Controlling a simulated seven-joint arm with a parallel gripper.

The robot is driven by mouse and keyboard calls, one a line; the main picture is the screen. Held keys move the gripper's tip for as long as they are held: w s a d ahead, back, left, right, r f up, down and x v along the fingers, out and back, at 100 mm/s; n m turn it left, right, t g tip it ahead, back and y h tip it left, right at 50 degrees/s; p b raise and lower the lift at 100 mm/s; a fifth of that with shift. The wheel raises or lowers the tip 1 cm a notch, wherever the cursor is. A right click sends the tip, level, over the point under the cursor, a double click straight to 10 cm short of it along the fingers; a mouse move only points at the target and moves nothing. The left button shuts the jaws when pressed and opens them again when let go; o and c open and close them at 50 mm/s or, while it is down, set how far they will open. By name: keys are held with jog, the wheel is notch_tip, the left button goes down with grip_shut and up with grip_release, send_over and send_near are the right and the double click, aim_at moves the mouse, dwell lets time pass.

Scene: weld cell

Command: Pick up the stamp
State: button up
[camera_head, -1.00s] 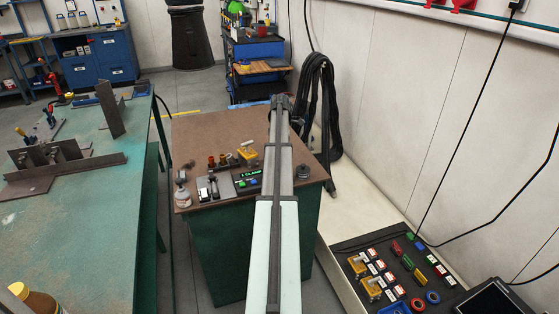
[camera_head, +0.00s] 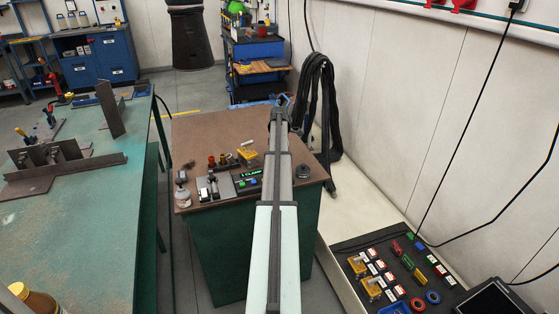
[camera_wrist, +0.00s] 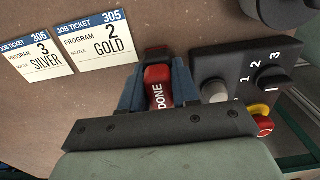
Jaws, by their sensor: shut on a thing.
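The stamp (camera_wrist: 159,92) is red with the word DONE on its side and a dark end, seen in the wrist view. My gripper (camera_wrist: 157,80) has its blue fingers on both sides of the stamp and is shut on it. The brown tabletop shows around it; I cannot tell how high the stamp is above it. In the head view my arm reaches over the brown-topped cabinet (camera_head: 215,132). A bit of blue shows at its far end, and the stamp is hidden there.
Job tickets 306 (camera_wrist: 37,50) and 305 (camera_wrist: 98,38) lie left of the stamp. A dark control box (camera_wrist: 252,84) with a dial and a red button is close on the right.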

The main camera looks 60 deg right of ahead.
grip_shut()
jog(key=shift+r, duration=0.1)
notch_tip(320, 180, up, 10)
jog(key=shift+f, duration=0.1)
dwell(0.4)
